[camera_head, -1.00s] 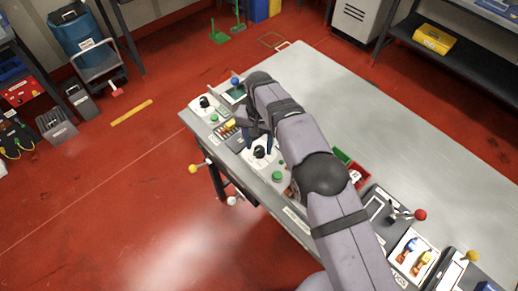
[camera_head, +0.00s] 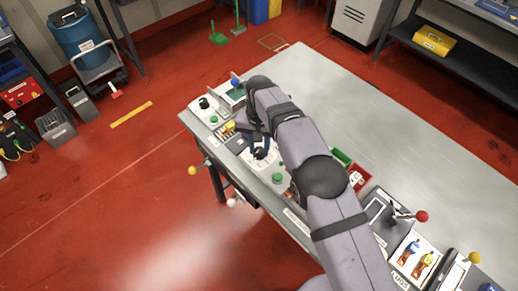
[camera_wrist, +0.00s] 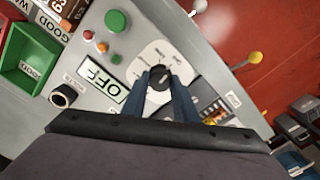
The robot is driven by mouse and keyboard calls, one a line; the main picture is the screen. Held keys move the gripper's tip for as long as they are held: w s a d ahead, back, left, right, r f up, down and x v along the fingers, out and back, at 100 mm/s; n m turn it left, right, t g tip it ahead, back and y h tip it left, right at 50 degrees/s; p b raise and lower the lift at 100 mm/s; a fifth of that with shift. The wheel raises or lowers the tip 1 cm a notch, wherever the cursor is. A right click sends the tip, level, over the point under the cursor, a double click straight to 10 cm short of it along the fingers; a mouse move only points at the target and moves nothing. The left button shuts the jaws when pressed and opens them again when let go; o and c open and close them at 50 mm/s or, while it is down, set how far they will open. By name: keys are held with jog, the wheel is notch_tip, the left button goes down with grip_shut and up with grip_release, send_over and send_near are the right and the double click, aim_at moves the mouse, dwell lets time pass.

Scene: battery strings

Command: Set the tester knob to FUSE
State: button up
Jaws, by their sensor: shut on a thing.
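The tester knob (camera_wrist: 160,76) is a black round knob on a white dial plate (camera_wrist: 178,52) with small labels, seen upside down in the wrist view. My gripper (camera_wrist: 163,82) has its two dark blue fingers down on either side of the knob, shut on it. Which label the knob's mark points at is too small to tell.
A large green button (camera_wrist: 117,21) and small red and orange lamps sit near the display. A green GOOD bin (camera_wrist: 27,58) and a black round knob (camera_wrist: 62,95) are nearby. Levers with yellow (camera_wrist: 255,57) and white (camera_wrist: 199,7) balls stick out past the bench edge.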

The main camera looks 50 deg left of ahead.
jog(key=n, duration=0.4)
jog(key=shift+n, duration=0.3)
jog(key=n, duration=0.4)
jog(key=shift+n, duration=0.9)
jog(key=n, duration=0.3)
jog(key=shift+n, duration=1.3)
